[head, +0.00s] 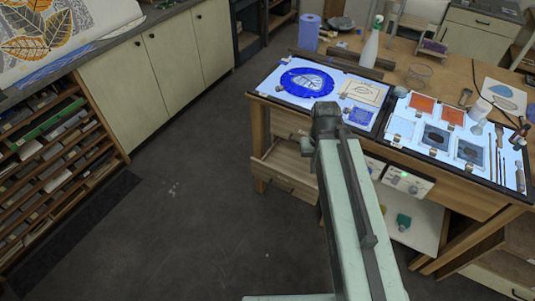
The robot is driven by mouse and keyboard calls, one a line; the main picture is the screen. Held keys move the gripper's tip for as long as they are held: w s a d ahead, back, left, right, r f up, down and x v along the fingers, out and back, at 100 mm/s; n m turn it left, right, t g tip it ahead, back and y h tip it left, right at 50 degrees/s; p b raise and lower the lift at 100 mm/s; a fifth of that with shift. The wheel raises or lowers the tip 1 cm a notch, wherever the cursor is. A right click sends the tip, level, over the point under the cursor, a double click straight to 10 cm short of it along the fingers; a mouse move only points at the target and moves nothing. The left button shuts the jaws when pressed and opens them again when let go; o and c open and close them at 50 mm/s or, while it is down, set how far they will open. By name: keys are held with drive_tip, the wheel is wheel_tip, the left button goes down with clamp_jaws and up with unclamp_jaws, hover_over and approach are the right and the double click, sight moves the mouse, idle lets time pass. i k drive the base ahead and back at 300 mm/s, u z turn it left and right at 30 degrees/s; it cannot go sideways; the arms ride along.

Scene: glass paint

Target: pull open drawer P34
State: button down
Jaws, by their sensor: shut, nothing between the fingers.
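A wooden workbench (262,120) stands at the right, with drawers under its left end. The lower drawer (285,183) appears to stand out from the bench, with its open top showing. The upper drawer (285,122) looks flush, but my arm covers part of this area. No label is legible, so I cannot tell which drawer is P34. My arm reaches up from the bottom right to a dark joint in front of the bench. My gripper does not show; the arm or the bench may hide it.
Lit glass panels (306,81), a spray bottle (372,42) and tools cover the benchtop. A white control box (403,180) hangs under its front edge. Cream cabinets (160,62) and a shelf rack (60,150) line the left.

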sight(283, 166)
drive_tip(key=z, duration=0.3)
drive_tip(key=i, duration=1.35)
drive_tip(key=u, duration=1.55)
drive_tip(key=k, duration=0.1)
drive_tip(key=u, duration=1.3)
